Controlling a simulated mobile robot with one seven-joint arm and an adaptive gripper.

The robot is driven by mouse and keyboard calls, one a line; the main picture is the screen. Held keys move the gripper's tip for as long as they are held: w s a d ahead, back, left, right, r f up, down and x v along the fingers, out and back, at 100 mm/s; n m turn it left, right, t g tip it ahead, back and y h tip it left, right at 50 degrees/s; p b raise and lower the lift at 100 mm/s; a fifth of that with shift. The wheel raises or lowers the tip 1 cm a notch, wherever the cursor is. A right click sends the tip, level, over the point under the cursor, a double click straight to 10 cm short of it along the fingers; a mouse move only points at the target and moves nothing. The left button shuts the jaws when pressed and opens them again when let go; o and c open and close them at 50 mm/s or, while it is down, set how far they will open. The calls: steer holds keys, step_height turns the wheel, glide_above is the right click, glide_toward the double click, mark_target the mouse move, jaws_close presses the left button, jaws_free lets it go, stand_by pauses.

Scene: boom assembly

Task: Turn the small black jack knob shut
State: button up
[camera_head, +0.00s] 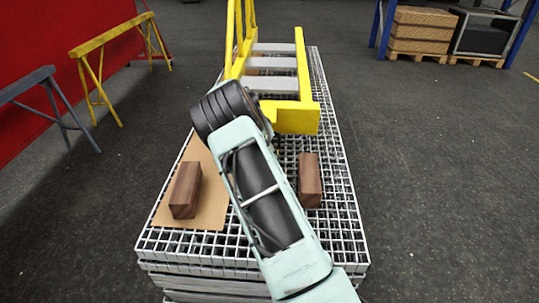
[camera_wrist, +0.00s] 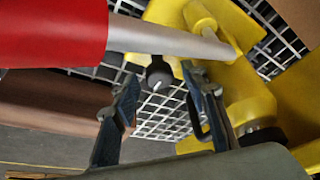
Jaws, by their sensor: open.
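In the wrist view, a small black knob (camera_wrist: 158,73) with a white mark shows beyond my gripper (camera_wrist: 161,80), just below a silver rod. My gripper is open, with one finger to each side of the knob in the picture. I cannot tell whether either finger touches it. The silver rod (camera_wrist: 165,40) runs from a thick red cylinder (camera_wrist: 50,32) to a yellow fitting (camera_wrist: 205,20). In the head view, my arm covers the gripper, and the knob and red cylinder do not show.
A yellow frame (camera_head: 297,118) lies on a grating table (camera_head: 340,190). Brown blocks (camera_head: 186,190) (camera_head: 310,180) stand on the table, the left one on a tan sheet (camera_head: 212,200). Yellow parts (camera_wrist: 250,95) crowd the right finger.

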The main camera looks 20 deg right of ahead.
steer(key=v, duration=1.2)
steer(key=shift+a, duration=0.1)
